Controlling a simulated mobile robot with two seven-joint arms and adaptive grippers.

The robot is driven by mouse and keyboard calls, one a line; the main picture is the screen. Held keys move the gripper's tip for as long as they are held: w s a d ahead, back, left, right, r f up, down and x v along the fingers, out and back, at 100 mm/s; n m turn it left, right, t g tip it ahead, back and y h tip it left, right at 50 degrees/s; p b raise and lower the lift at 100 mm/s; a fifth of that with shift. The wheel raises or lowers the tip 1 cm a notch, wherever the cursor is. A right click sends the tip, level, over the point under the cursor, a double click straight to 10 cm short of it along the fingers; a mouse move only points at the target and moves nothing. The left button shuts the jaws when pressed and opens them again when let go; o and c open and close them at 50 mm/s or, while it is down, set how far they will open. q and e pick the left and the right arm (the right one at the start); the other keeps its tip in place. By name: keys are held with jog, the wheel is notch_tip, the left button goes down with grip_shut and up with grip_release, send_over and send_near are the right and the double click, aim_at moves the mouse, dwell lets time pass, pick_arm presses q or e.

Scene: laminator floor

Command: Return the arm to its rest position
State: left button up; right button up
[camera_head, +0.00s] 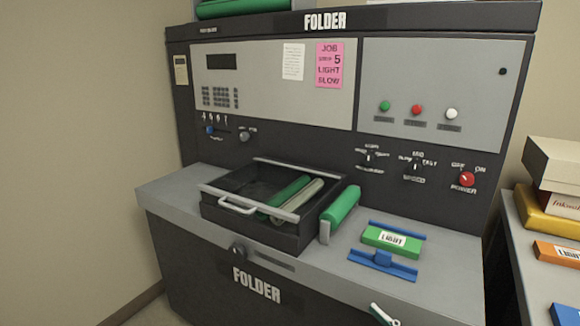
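Neither of my arms nor grippers can be made out in the head view. The black and grey folder machine (290,120) stands in front of me. Its open black tray (232,192) with a white handle sits on the grey ledge. A green roller and a grey-green roller (298,200) lie in the tray. Another green roller (341,206) rests beside the tray's right side. A green block labelled LIGHT (393,239) lies on the ledge between blue holder pieces (382,265).
A small white and green piece (384,315) shows at the bottom edge, cut off; I cannot tell what it is. A side table at the right holds boxes (553,165) and an orange block (557,252). The ledge's right part (445,285) is bare. A wall stands left.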

jog(key=s+d+f+m+g+h, duration=0.1)
jog(key=s+f+g+h, duration=0.1)
jog(key=s+f, duration=0.3)
jog(key=s+d+f+m+g+h, duration=0.1)
jog(key=s+f+h, duration=0.3)
jog(key=f, duration=0.8)
jog(key=s+d+f+m+g+h, duration=0.2)
jog(key=s+f, duration=0.4)
jog(key=f, duration=0.3)
jog(key=shift+s+d+f+g+h, duration=0.25)
jog(key=shift+s+d+g+h, duration=0.15)
jog(key=shift+d, duration=0.35)
